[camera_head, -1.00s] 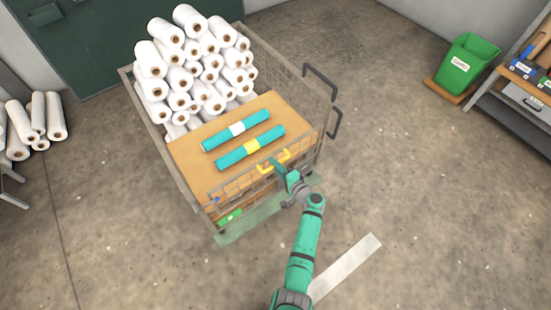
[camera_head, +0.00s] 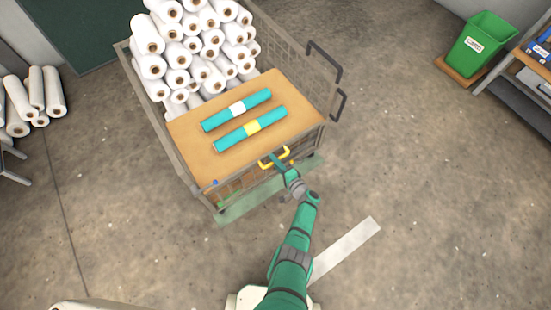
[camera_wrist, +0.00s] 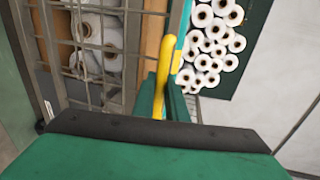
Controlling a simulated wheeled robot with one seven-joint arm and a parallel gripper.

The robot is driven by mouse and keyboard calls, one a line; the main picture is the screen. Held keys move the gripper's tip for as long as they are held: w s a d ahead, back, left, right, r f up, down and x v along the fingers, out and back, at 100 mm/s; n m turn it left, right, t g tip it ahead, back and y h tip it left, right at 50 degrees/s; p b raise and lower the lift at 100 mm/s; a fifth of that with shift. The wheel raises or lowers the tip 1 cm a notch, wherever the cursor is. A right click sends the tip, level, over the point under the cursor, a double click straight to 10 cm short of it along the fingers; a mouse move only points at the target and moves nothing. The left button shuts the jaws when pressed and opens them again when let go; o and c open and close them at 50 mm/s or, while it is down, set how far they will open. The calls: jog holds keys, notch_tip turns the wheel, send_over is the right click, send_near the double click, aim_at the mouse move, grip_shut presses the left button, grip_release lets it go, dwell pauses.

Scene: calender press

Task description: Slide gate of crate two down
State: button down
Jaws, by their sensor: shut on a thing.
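The wire-mesh crate (camera_head: 180,160) stands in the middle of the head view. Its gate (camera_head: 245,187) is on the side nearest me, with its top about level with the brown board (camera_head: 188,125). The gate carries a yellow handle (camera_head: 272,157) on its upper part. My gripper (camera_head: 281,163) is shut on this handle. In the wrist view the handle (camera_wrist: 164,70) runs down between my two green fingers (camera_wrist: 165,104), and the gate's mesh (camera_wrist: 127,45) is to the left. My fingers partly hide the handle.
Two teal rolls (camera_head: 236,110) lie on the board, one with a white band and one with a yellow band. White rolls (camera_head: 205,50) are stacked behind. A green bin (camera_head: 480,42) and shelf stand at right. Floor (camera_head: 420,200) to the right is clear.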

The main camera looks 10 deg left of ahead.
jog(key=shift+w+r, duration=0.1)
jog(key=c, duration=1.8)
grip_release()
jog(key=shift+o, duration=0.2)
jog(key=v, duration=1)
jog(key=shift+s+d, duration=0.2)
jog(key=shift+s, duration=0.15)
